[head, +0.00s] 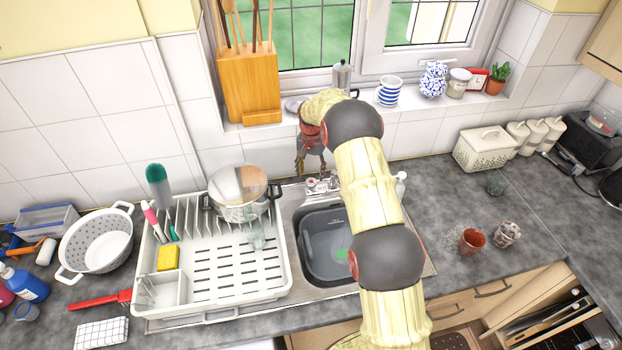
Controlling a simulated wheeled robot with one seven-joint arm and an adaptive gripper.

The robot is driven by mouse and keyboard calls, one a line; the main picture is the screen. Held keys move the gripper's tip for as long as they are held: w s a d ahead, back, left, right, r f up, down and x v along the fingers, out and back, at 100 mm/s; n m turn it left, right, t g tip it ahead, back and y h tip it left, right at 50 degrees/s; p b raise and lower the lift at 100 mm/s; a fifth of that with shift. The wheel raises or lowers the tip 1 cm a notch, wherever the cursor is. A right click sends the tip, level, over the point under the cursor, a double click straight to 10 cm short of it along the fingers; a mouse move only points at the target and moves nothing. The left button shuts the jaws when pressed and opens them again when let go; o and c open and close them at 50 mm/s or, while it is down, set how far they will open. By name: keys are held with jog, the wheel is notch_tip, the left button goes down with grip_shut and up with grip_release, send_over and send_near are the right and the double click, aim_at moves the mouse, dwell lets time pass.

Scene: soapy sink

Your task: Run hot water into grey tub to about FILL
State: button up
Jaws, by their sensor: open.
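The grey tub (313,272) sits in the metal sink (291,212), under my arm. A small green patch shows inside it; I cannot tell its water level or any FILL mark. The tap (322,184) is at the back edge of the sink, partly hidden by my arm, so I cannot tell whether water runs or which control is hot. My gripper (300,172) points down behind and slightly left of the tap, near the back wall below the window sill. It is open and appears empty. I cannot tell whether it touches the tap.
A white dish rack (215,308) with a steel pot (241,208), a glass and a yellow sponge (168,258) stands left of the sink.

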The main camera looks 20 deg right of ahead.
aim_at(311, 181)
notch_tip(311, 181, up, 8)
dwell(7.6)
